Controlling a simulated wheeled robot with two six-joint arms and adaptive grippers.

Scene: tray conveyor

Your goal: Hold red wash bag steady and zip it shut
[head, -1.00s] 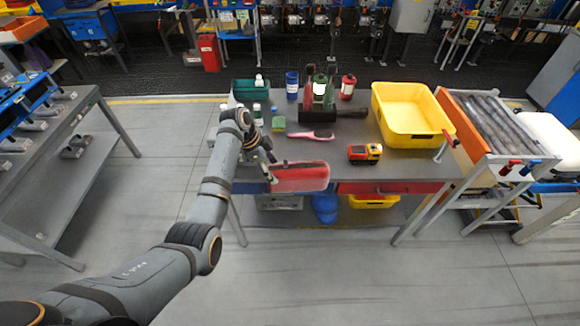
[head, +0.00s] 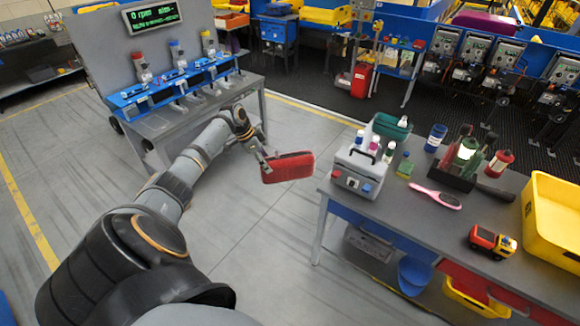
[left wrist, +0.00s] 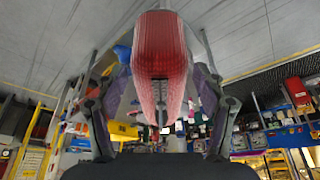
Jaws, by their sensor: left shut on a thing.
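The red wash bag (head: 287,167) is in the air over the floor, between the grey workbench and the table. My left gripper (head: 266,161) is shut on the bag's left end. In the left wrist view the bag (left wrist: 160,60) stands between the two fingers of my left gripper (left wrist: 158,90). A dark line runs along the bag's upper edge in the head view, but I cannot tell whether its zip is open. My right gripper is in neither view.
A grey workbench (head: 215,97) with a blue rack stands at the upper left. The table (head: 400,205) at right holds a grey caddy (head: 357,172), a pink brush (head: 436,197), a toy truck (head: 492,242) and a yellow bin (head: 555,215). Open floor lies between them.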

